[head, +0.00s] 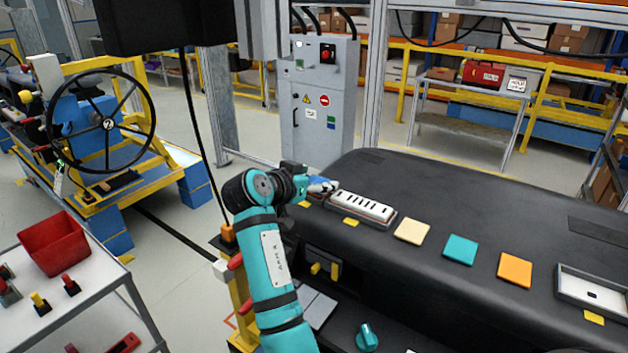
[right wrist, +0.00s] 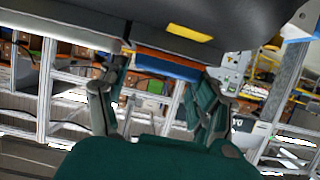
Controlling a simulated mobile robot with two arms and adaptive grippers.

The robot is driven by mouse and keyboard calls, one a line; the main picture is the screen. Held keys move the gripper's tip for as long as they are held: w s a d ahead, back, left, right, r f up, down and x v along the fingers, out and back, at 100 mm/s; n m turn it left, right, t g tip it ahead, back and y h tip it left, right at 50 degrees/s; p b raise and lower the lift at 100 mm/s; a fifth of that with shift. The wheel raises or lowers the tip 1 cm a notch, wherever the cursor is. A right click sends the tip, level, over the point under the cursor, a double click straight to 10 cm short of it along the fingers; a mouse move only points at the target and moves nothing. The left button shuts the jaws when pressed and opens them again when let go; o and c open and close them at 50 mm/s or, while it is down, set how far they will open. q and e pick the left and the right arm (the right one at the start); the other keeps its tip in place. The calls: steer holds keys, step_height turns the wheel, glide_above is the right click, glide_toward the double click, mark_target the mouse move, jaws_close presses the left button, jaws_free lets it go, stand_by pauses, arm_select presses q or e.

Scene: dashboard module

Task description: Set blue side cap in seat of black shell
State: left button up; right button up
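The black shell (head: 450,220) is the long dark dashboard body running across the right half of the head view. My right gripper (head: 322,187) is at its left end, low over the top edge near a yellow tag (head: 305,204). The blue side cap (head: 319,181) shows as a small blue patch at the fingers. In the right wrist view, a blue strip with an orange edge, seemingly the cap (right wrist: 167,66), spans between the fingertips (right wrist: 162,85), close to the dark shell. The gripper appears shut on it. The seat under it is hidden. My left gripper is not in view.
A white slotted panel (head: 365,207) lies on the shell just right of the gripper. A cart with a red bin (head: 54,243) stands at left.

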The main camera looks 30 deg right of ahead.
steer(key=shift+o, duration=0.8)
steer(key=shift+f, duration=0.25)
steer(key=shift+w+a, duration=0.1)
step_height(320, 180, up, 10)
steer(key=shift+r, duration=0.2)
steer(key=shift+f, duration=0.1)
